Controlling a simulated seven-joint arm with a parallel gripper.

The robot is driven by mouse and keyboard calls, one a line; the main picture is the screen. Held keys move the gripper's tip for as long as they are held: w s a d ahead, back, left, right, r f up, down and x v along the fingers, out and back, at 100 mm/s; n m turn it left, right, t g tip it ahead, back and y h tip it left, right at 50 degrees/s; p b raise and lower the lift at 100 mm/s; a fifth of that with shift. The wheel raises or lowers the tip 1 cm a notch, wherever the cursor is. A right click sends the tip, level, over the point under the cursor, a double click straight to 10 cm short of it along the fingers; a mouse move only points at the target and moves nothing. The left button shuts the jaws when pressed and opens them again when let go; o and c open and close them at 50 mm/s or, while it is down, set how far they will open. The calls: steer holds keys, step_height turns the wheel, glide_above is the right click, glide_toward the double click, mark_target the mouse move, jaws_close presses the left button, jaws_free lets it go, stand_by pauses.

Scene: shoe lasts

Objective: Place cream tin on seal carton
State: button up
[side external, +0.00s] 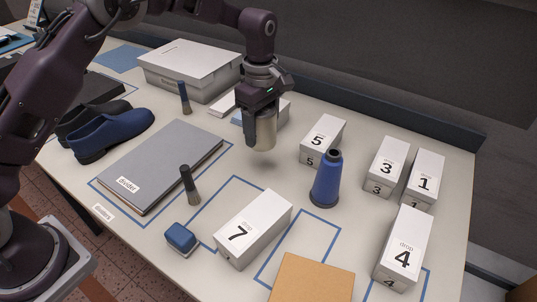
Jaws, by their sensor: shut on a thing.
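My gripper (262,120) is shut on a cream-coloured cylindrical tin (264,131), upright and held above the table in the middle of the side external view. One finger shows at the tin's left side. A white carton (284,111) stands behind the tin, partly hidden by it and by my gripper. Other white cartons carry numbers: 7 (255,230) at the front, 5 (323,138) to the right of the tin, and 3 (387,165), 1 (424,180) and 4 (403,248) at the right. I cannot read "seal" on any carton.
A blue cone-shaped spool (327,182) stands upright right of the tin. A tan board (312,279) is at the front. Table below the tin is clear.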

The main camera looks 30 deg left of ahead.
steer(key=shift+r, duration=0.4)
steer(key=shift+s+d+r, duration=0.1)
steer(key=shift+d+r, duration=0.05)
steer(key=shift+d, duration=0.1)
steer(key=s+d+r+m, duration=0.3)
steer(key=s+d+m, duration=0.5)
steer(key=s+d, duration=0.45)
steer(key=s+d+r+m, duration=0.4)
steer(key=s+d+m, duration=0.4)
steer(key=s+d, duration=0.4)
glide_above(313, 288)
step_height(313, 288, down, 10)
steer(key=shift+r, duration=0.25)
steer(key=shift+f, duration=0.25)
steer(key=shift+f, duration=0.15)
steer(key=o, duration=1.8)
